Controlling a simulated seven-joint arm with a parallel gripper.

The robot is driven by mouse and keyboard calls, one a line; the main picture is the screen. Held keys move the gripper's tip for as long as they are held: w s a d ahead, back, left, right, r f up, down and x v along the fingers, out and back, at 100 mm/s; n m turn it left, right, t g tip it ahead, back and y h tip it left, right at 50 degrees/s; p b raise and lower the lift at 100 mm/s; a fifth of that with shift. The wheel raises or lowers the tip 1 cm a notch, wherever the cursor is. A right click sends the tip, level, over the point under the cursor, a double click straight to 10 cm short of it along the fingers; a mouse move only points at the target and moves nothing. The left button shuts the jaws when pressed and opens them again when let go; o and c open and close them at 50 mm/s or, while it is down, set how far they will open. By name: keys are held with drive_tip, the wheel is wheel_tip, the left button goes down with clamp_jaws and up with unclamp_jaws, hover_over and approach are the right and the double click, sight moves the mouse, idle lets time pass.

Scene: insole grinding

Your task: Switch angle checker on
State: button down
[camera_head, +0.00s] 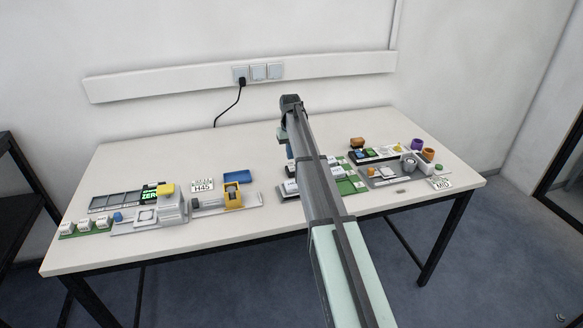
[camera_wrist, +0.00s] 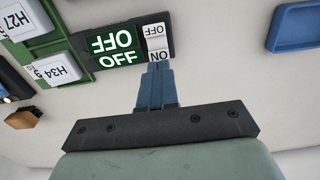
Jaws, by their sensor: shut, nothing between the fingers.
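In the wrist view a dark unit carries a green display (camera_wrist: 116,47) that reads OFF, and a white rocker switch (camera_wrist: 157,41) with OFF and ON ends. I take this unit for the angle checker. My gripper (camera_wrist: 158,66) is shut and empty, its blue fingertips together at the ON end of the switch. Whether they touch it or sit just above it I cannot tell. In the head view my arm crosses the table and hides most of this unit and the fingertips.
A green tray (camera_wrist: 45,44) with tagged white blocks lies beside the unit, and a blue tray (camera_wrist: 294,45) lies apart on the other side. On the white table (camera_head: 210,235), a ZERO display (camera_head: 150,194) and a yellow fixture (camera_head: 233,197) stand left, with cups (camera_head: 417,146) right.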

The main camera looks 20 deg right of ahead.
sight(291, 163)
drive_tip(key=shift+f, duration=1.1)
idle(0.9)
drive_tip(key=shift+r, duration=3.55)
